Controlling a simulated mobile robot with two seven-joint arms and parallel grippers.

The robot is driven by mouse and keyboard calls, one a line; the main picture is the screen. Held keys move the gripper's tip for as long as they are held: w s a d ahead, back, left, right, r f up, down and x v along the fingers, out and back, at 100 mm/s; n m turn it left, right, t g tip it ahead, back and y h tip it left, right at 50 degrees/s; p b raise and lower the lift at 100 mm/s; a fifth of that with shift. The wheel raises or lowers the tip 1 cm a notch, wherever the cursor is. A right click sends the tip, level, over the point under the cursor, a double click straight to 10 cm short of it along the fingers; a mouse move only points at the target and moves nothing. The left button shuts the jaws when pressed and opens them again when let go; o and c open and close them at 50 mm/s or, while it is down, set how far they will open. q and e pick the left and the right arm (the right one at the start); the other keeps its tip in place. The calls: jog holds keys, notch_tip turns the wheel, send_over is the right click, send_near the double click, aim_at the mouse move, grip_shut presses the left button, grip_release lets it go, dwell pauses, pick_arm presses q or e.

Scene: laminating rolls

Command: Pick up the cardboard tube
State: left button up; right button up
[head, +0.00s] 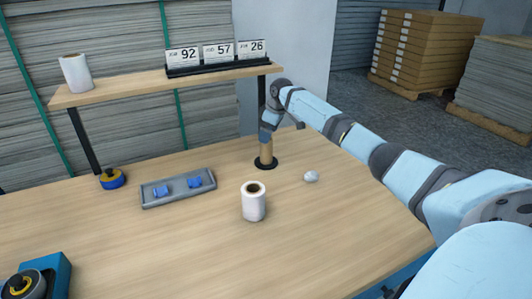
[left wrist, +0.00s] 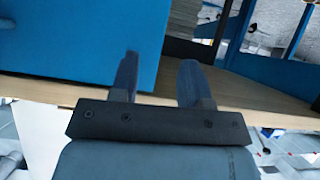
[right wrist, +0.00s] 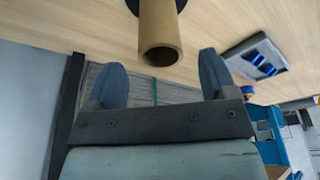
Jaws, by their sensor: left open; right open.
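The cardboard tube (head: 266,150) is brown and stands upright on a round black base (head: 262,165) toward the back of the table. My right gripper (head: 267,136) is at the tube's upper end in the head view and hides its top. In the right wrist view the tube (right wrist: 160,28) shows its hollow end, lined up between the two spread fingertips of the right gripper (right wrist: 162,68). The fingers are open and I see no contact. My left gripper (left wrist: 157,70) is open and empty by a blue panel (left wrist: 80,45); it is not in the head view.
A white roll (head: 254,203) stands in front of the tube, with a small whitish lump (head: 311,176) to the right. A grey tray (head: 179,188) with blue pieces lies to the left. A raised shelf (head: 130,86) holds another roll (head: 75,72) and number cards (head: 218,55).

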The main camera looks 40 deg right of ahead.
aim_at(266, 150)
jog(key=shift+b+x, duration=0.45)
jog(key=shift+x, duration=2.6)
jog(key=shift+s, duration=0.15)
jog(key=c, duration=1)
